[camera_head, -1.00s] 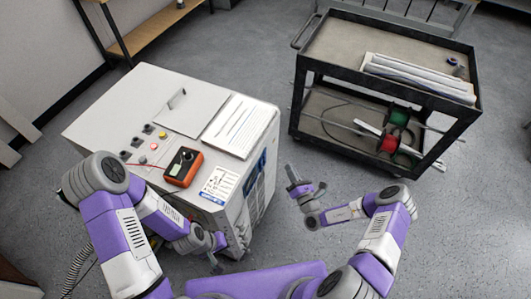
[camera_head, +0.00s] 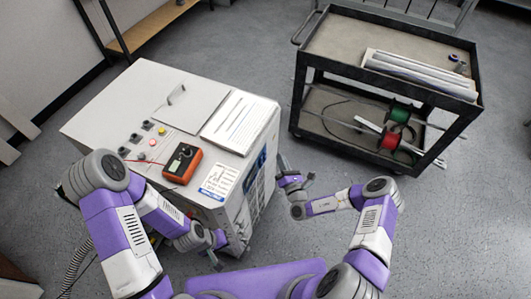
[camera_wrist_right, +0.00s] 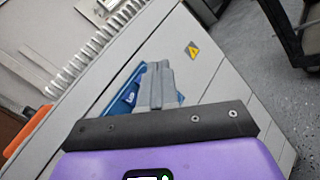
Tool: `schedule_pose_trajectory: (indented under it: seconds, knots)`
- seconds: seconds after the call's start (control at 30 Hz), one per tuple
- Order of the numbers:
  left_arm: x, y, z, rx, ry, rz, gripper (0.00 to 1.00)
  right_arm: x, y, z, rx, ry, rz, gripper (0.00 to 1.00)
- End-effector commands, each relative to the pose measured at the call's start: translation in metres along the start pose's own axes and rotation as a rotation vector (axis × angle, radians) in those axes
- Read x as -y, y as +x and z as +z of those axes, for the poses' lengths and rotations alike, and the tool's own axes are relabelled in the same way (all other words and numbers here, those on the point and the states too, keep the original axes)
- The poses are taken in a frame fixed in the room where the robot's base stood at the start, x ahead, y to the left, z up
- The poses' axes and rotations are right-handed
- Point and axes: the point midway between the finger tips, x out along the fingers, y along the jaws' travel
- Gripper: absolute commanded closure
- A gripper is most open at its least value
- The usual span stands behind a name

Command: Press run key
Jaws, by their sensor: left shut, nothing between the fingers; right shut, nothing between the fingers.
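The white cabinet (camera_head: 110,98) stands at the left, with knobs and buttons on its top. A dark blue panel (camera_head: 259,163) is on its right side; in the right wrist view a blue part (camera_wrist_right: 124,101) shows there, partly hidden behind my fingers. I cannot make out which key is the run key. My right gripper (camera_head: 281,162) is shut and empty, beside that side of the cabinet. Its fingertips (camera_wrist_right: 156,68) point toward the side in the right wrist view; contact cannot be told. My left gripper (camera_head: 217,264) is shut and empty, low near the cabinet's front.
An orange multimeter (camera_head: 181,162) and a white printed sheet (camera_head: 240,122) lie on the cabinet top. A yellow warning label (camera_wrist_right: 192,50) is on the cabinet side. A black cart (camera_head: 400,45) with cable spools stands at the right. Grey floor lies between them.

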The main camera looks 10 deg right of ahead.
Motion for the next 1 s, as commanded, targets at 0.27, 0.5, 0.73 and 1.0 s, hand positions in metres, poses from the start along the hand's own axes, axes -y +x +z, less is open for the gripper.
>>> schedule_pose_trajectory:
  seconds: [0.27,0.5,0.73,1.0]
  knots:
    - [0.001,0.002,0.000,0.000,0.000,0.000,1.00,-0.013,0.018,-0.014,0.000,0.000,-0.001,1.00]
    - [0.001,0.002,0.000,0.000,0.000,0.000,1.00,-0.016,0.021,-0.016,-0.001,-0.001,-0.001,1.00]
    - [0.001,0.002,0.000,0.000,0.000,0.000,1.00,-0.015,0.021,-0.015,-0.001,-0.001,-0.001,1.00]
    - [0.001,0.002,0.000,0.000,0.000,0.000,1.00,-0.015,0.021,-0.015,0.000,-0.001,-0.001,1.00]
